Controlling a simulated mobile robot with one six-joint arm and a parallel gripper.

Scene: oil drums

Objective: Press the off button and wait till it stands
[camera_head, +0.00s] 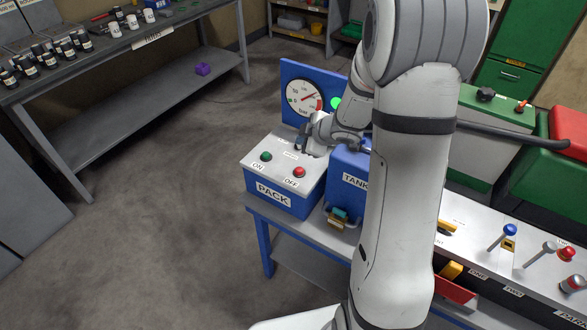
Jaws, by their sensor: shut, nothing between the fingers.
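The blue PACK box (285,195) has a pale sloped top and stands on a blue-legged bench. Its red OFF button (299,172) is at the right of the top, and its green ON button (266,157) is at the left. A round gauge (303,97) on a blue panel stands behind the box, its needle pointing up and right. A green lamp (336,103) shows lit beside it. My gripper (302,147) is shut and empty, at the back of the box's top, behind and apart from the red button. My arm hides part of the panel and bench.
A blue TANK (350,180) stands right of the box, close to my wrist. Levers and knobs, including a blue-topped lever (509,231), stand on the bench at right. Grey shelving (130,110) with bottles is at left. The floor between is clear.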

